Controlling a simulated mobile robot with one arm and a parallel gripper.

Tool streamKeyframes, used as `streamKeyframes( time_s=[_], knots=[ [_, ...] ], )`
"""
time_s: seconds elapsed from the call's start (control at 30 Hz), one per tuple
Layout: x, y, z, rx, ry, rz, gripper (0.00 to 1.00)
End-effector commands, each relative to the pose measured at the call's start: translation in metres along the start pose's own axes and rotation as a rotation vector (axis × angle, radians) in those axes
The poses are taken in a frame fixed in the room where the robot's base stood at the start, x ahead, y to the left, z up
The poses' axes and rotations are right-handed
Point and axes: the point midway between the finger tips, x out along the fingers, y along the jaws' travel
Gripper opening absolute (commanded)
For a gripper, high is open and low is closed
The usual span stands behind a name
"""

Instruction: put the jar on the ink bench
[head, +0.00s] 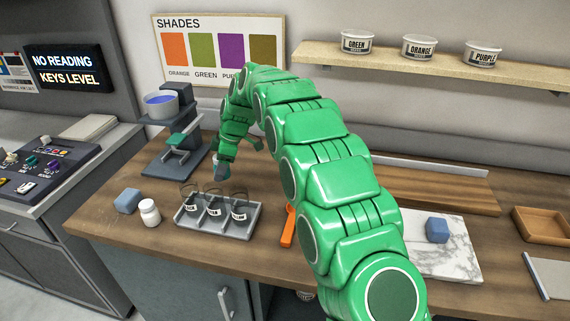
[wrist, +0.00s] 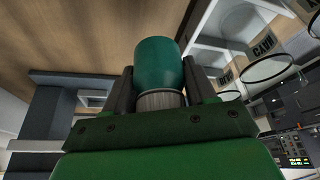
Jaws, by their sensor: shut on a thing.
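My gripper (wrist: 158,75) is shut on a teal jar (wrist: 160,62) with a grey ribbed end between the fingers. In the head view the jar (head: 221,172) shows small below my gripper (head: 222,160), at the end of my green arm. It is over the wooden top of the ink bench (head: 165,245), behind the grey tray and right of the grey stand. I cannot tell whether the jar touches the wood.
A grey tray (head: 245,231) holds three dark labelled items. A white bottle (head: 149,213) and blue block (head: 127,200) stand to its left. The grey stand (head: 174,160) is behind. An orange tool (head: 288,227) lies right.

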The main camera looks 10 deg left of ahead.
Motion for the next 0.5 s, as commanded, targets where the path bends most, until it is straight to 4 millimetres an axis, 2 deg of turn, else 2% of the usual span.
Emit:
streamKeyframes(
  time_s=[0.17,0.27,0.37,0.5],
  knots=[
    [-0.002,0.0,0.003,0.004,0.0,0.002,0.22],
    [-0.009,0.002,0.014,0.023,-0.001,0.01,0.22],
    [-0.024,0.004,0.037,0.061,-0.004,0.026,0.22],
    [-0.052,0.004,0.084,0.141,-0.007,0.056,0.22]
  ],
)
